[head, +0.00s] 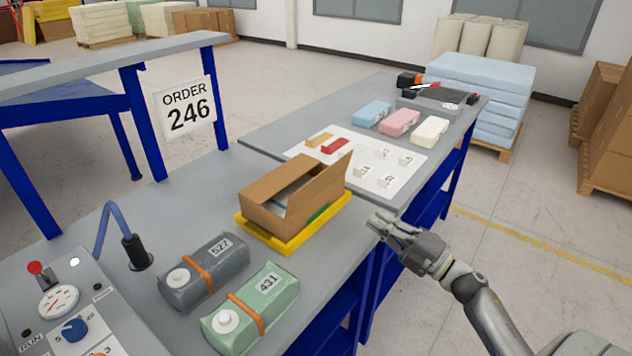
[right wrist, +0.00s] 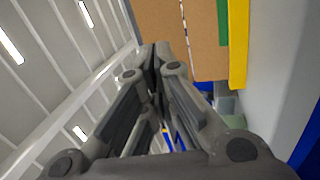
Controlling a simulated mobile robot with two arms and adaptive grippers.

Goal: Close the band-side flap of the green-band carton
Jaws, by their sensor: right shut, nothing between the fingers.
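The brown carton (head: 262,215) sits in a yellow tray (head: 284,247) near the table's right edge. A strip of its green band (head: 325,213) shows low on the right side; the band also shows in the right wrist view (right wrist: 223,22). The band-side flap (head: 328,182) stands raised above that side, and the carton's top is partly open, with something pale inside. My right gripper (head: 376,222) is shut and empty, just right of the carton and apart from it. In the right wrist view, the shut fingers (right wrist: 155,55) point along the cardboard (right wrist: 195,40). My left gripper is out of view.
A grey pack (head: 203,272) and a green pack (head: 252,310) with orange straps lie in front of the carton. A control panel (head: 70,320) is at bottom left. A white mat (head: 400,158) with small blocks lies behind. Open floor is at right.

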